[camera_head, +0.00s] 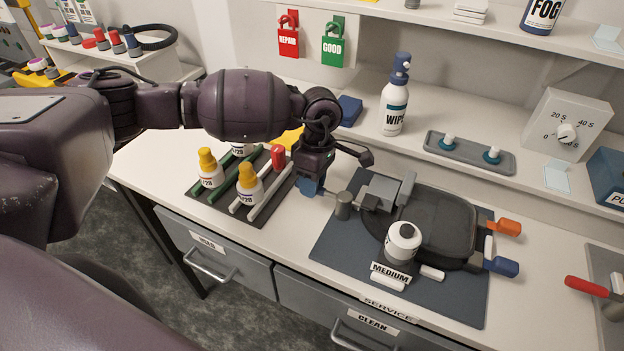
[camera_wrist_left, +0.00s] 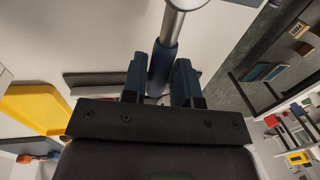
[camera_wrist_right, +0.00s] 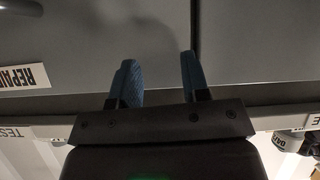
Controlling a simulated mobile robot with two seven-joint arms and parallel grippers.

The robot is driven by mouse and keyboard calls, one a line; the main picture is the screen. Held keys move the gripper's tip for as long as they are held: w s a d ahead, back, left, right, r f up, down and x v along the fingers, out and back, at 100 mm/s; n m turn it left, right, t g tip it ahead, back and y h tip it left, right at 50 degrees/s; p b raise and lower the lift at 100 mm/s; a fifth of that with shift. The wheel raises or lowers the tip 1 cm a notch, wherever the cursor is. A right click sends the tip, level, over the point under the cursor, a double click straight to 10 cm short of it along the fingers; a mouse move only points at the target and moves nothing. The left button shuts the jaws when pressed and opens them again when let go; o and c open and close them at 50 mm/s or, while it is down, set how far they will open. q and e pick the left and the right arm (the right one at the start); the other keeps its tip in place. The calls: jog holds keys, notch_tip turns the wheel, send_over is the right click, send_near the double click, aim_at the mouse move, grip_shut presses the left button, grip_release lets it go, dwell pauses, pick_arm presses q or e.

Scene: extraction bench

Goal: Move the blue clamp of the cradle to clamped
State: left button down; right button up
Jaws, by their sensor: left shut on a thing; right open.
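The cradle is a grey fixture on a dark blue mat (camera_head: 340,248), with a dark rounded body (camera_head: 432,215) in it. The blue clamp (camera_head: 501,266) shows as a blue-tipped lever at the cradle's right front, sticking out to the right. An orange lever (camera_head: 508,227) sits just behind it. My left gripper (camera_head: 312,186) is left of the cradle, well away from the blue clamp. It is shut on a blue-handled tool (camera_wrist_left: 162,62) with a metal shaft. My right gripper (camera_wrist_right: 155,78) is open and empty before a grey front; it is outside the head view.
A white jar (camera_head: 403,243) stands on the mat before the cradle, by a MEDIUM label (camera_head: 391,272). A rack with yellow-capped bottles (camera_head: 249,183) is left of my left gripper. A red-handled item (camera_head: 587,287) lies at far right. A WIPE bottle (camera_head: 395,100) stands behind.

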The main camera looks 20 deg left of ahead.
jog(key=shift+s, duration=0.1)
pick_arm(q)
jog(key=c, duration=0.9)
grip_release()
jog(key=shift+r, duration=0.2)
notch_tip(320, 180, up, 10)
jog(key=w, duration=0.2)
jog(key=shift+r+b, duration=0.15)
jog(key=shift+b, duration=0.15)
pick_arm(e)
jog(key=shift+s+f, duration=0.55)
jog(key=shift+f, duration=0.15)
jog(key=shift+w+r, duration=0.1)
jog(key=shift+w, duration=0.1)
